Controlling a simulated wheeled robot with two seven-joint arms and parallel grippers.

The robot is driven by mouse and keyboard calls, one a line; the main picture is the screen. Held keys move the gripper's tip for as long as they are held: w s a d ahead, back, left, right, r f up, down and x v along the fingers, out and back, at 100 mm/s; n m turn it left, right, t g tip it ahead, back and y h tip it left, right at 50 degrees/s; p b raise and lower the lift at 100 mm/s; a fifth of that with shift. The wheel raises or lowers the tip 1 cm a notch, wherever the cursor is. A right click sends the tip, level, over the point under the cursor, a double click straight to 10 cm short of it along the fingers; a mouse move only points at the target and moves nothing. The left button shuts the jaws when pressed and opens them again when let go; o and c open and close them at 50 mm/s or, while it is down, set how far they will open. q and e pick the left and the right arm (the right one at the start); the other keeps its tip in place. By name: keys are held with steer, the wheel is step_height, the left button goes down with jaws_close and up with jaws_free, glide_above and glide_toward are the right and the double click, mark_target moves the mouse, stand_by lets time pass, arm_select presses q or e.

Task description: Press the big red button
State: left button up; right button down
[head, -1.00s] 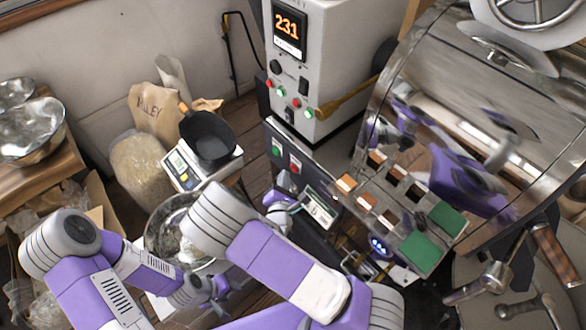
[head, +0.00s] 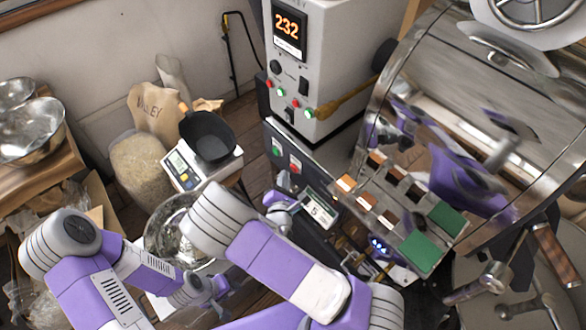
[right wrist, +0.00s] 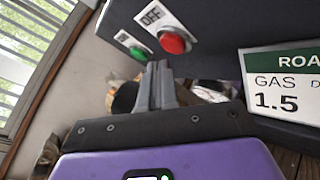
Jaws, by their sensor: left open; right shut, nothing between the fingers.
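The big red button (right wrist: 173,41) is a round dome under an OFF label on a dark panel in the right wrist view. It also shows small in the head view (head: 295,167). My right gripper (right wrist: 157,68) is shut and empty, its fingertips just below and slightly left of the button in the right wrist view. Contact is not visible. In the head view this gripper (head: 284,182) is close to the panel, partly hidden by my arm. My left gripper (head: 218,288) is open, low at the left, away from the panel.
A green button (right wrist: 139,54) sits left of the red one. A ROAST card (right wrist: 290,92) is to its right. A control cabinet (head: 325,70) with small buttons and a sample tray (head: 405,205) are nearby. A scale with a black pan (head: 207,135) stands left.

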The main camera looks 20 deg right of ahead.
stand_by(0.4)
steer(key=shift+w+d, duration=0.2)
steer(key=shift+d, duration=0.2)
steer(key=shift+w+d, duration=0.1)
steer(key=shift+d, duration=0.3)
stand_by(0.6)
steer(key=shift+a, duration=0.15)
steer(key=shift+s+a, duration=0.3)
steer(key=shift+a, duration=0.35)
steer(key=a, duration=0.1)
steer(key=s+a, duration=0.1)
steer(key=a, duration=0.2)
steer(key=shift+s+a+p, duration=0.3)
steer(key=shift+s+a, duration=0.05)
stand_by(0.8)
